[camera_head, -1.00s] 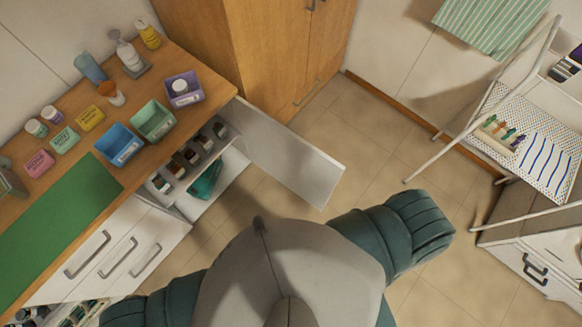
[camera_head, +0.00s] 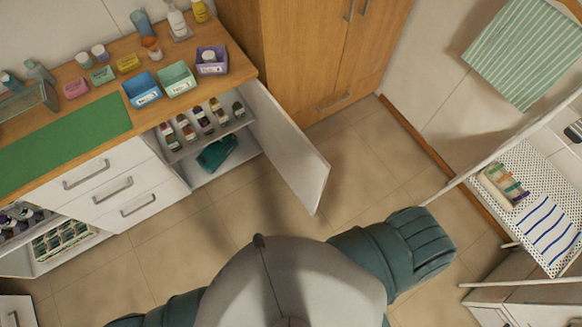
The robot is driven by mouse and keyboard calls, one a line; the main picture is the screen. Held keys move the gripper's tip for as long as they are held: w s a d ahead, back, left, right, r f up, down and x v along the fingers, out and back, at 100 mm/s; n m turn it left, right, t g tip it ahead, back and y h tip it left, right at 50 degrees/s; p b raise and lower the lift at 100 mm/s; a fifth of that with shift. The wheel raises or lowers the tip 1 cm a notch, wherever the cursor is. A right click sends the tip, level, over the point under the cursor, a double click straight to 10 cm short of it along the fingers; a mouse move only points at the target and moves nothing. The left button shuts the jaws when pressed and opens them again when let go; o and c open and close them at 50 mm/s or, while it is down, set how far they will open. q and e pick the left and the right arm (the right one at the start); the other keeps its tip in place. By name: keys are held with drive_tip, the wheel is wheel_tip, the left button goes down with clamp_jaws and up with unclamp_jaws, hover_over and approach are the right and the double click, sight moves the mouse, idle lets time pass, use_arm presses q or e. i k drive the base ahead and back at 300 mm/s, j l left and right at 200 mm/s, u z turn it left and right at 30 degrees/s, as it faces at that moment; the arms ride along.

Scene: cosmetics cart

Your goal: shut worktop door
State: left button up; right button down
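The worktop door (camera_head: 288,150) is a white panel standing open at the right end of the wooden worktop (camera_head: 88,92). It sticks out over the floor, away from the open compartment. Inside the compartment, a shelf (camera_head: 217,128) carries several small bottles, and a teal item (camera_head: 216,153) lies below. Neither of my grippers is in view. Only my own torso and teal shoulder parts show at the bottom, with a gap of floor between them and the door.
White drawers (camera_head: 113,187) stand left of the open compartment. Another open compartment with jars (camera_head: 65,240) is at lower left. A tall wooden cabinet (camera_head: 300,60) stands behind the door. A white rack (camera_head: 525,205) is at right. The tiled floor (camera_head: 370,165) between is clear.

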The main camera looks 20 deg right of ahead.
sight(304, 170)
drive_tip(key=l+u, duration=0.2)
drive_tip(key=l, duration=0.2)
drive_tip(key=k+l+u, duration=0.2)
drive_tip(key=l, duration=0.15)
drive_tip(key=l+u, duration=0.15)
drive_tip(key=l, duration=0.2)
drive_tip(key=k+l+u, duration=0.2)
drive_tip(key=l, duration=0.15)
drive_tip(key=i+l+u, duration=0.1)
drive_tip(key=l+u, duration=0.25)
drive_tip(key=l, duration=0.3)
drive_tip(key=l+u, duration=0.35)
drive_tip(key=l, duration=0.35)
drive_tip(key=l+u, duration=0.45)
drive_tip(key=l, duration=0.55)
drive_tip(key=l+u, duration=0.5)
drive_tip(key=l, duration=0.5)
drive_tip(key=k+l+u, duration=0.5)
drive_tip(key=l, duration=0.15)
